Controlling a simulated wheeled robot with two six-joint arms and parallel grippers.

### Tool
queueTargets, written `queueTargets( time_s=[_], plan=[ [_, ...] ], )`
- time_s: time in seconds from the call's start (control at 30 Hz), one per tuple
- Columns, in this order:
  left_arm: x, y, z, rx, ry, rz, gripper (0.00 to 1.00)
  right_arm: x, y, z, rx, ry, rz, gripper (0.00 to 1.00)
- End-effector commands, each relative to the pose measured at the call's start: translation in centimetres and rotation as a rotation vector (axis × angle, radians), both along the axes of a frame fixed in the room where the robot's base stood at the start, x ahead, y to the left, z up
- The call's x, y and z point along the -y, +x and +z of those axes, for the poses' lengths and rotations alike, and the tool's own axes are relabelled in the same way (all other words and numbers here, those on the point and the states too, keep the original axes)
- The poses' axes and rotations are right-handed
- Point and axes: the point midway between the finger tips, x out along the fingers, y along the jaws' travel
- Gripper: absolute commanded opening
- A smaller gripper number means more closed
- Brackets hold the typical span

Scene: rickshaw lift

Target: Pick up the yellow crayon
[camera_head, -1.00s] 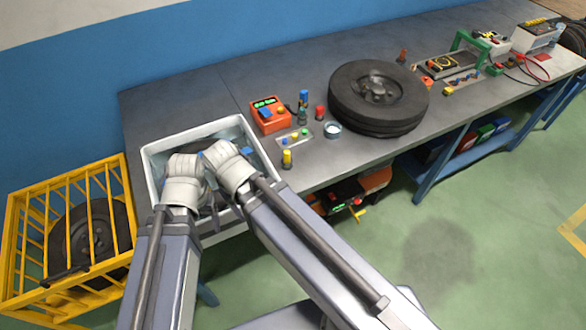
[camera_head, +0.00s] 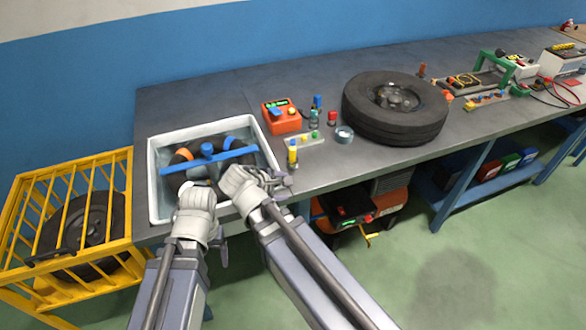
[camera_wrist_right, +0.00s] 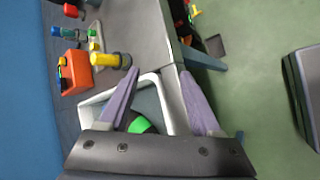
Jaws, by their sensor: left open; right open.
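The yellow crayon (camera_head: 292,153), a short yellow cylinder, stands at the workbench's front edge just right of the white tray (camera_head: 153,185). In the right wrist view the crayon (camera_wrist_right: 104,60) lies just beyond the left fingertip, outside the jaws. My right gripper (camera_head: 280,178) is close in front of the crayon, over the tray's front right corner. In the wrist view its jaws (camera_wrist_right: 159,74) are open and empty, with the tray rim between them. My left gripper (camera_head: 197,182) is over the tray's front edge, open; its fingertips are hard to make out.
The tray holds a blue bar (camera_head: 208,161) and dark round parts. A yellow cage (camera_head: 70,225) is at left.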

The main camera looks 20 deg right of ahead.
Motion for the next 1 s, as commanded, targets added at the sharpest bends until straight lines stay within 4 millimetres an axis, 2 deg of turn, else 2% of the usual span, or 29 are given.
queueTargets(
  time_s=[0.03, 0.1, 0.3, 0.43, 0.53, 0.7, 1.0],
  plan=[
    [0.0, 0.0, -3.0, 0.000, 0.000, 0.000, 0.79, 0.9, 1.1, -2.0, -0.001, -0.080, 0.056, 0.65],
    [0.0, 0.0, -5.4, 0.000, 0.000, 0.000, 0.79, 2.1, 2.7, -2.5, -0.012, -0.218, 0.151, 0.65],
    [0.0, 0.0, -11.7, 0.000, 0.000, 0.000, 0.79, 4.5, 6.9, -2.9, -0.106, -0.669, 0.401, 0.65],
    [0.0, 0.0, -14.7, 0.000, 0.000, 0.000, 0.79, 4.9, 8.8, -2.6, -0.197, -0.931, 0.513, 0.65],
    [0.0, 0.0, -16.2, 0.000, 0.000, 0.000, 0.79, 4.8, 9.8, -2.3, -0.259, -1.082, 0.569, 0.65],
    [0.0, 0.0, -17.3, 0.000, 0.000, 0.000, 0.79, 4.7, 10.5, -1.7, -0.326, -1.220, 0.612, 0.65],
    [0.0, 0.0, -17.1, 0.000, 0.000, 0.000, 0.79, 4.6, 11.1, -1.3, -0.339, -1.247, 0.620, 0.65]
  ],
)
